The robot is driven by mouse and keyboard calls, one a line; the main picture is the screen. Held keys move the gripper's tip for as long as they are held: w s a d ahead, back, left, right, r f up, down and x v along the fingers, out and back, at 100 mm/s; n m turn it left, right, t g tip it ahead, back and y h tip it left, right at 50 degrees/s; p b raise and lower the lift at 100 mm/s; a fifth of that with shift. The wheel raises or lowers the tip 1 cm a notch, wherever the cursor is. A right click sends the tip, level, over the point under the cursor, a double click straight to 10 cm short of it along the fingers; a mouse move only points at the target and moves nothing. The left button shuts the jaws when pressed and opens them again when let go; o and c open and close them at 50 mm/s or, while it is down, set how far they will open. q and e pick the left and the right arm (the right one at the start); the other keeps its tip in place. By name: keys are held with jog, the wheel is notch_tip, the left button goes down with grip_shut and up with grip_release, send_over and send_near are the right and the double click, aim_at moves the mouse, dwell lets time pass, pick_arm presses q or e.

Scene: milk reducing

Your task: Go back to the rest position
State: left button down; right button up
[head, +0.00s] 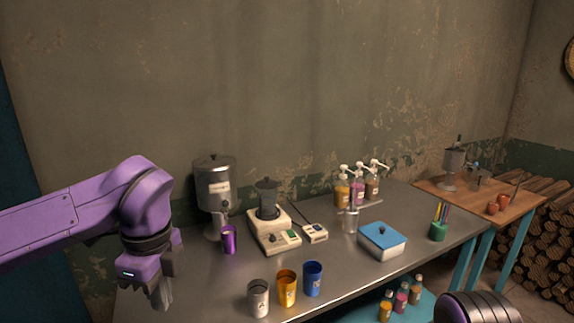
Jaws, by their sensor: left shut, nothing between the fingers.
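My left arm comes in from the left, and its purple gripper (161,300) points down near the left end of the grey metal table (190,290). The fingers are closed with nothing seen between them. The gripper is apart from the cups. My right gripper does not show; only a dark ribbed part of my right arm (478,307) appears at the bottom right edge.
On the table stand a metal dispenser (215,190), a purple cup (229,240), a grey cup (258,298), an orange cup (286,288), a blue cup (312,279), a hotplate (272,232), pump bottles (357,188) and a blue-lidded box (382,241). A wooden table (515,205) stands right.

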pick_arm(q)
notch_tip(320, 180, down, 29)
jog(key=w+a+m+t+y+b, duration=0.15)
jog(key=m+t+y, duration=0.35)
jog(key=m, duration=1.3)
jog(key=s+a+f+m, duration=0.2)
jog(key=s+f+m, duration=0.5)
jog(key=f+m, duration=0.4)
jog(key=s+a+f+m+g+h, duration=0.1)
jog(key=s+a+f+m, duration=0.2)
jog(key=s+m, duration=0.4)
jog(key=s+a+f+m+g+h, duration=0.1)
jog(key=s+a+f+m, duration=0.1)
jog(key=s+m, duration=0.6)
jog(key=shift+s+a+f+m+b, duration=0.25)
jog(key=shift+a+f+m+b, duration=0.15)
jog(key=shift+m, duration=0.5)
pick_arm(e)
jog(key=shift+w+f, duration=0.2)
jog(key=shift+f, duration=0.45)
jog(key=shift+w+f, duration=0.15)
jog(key=shift+f, duration=0.45)
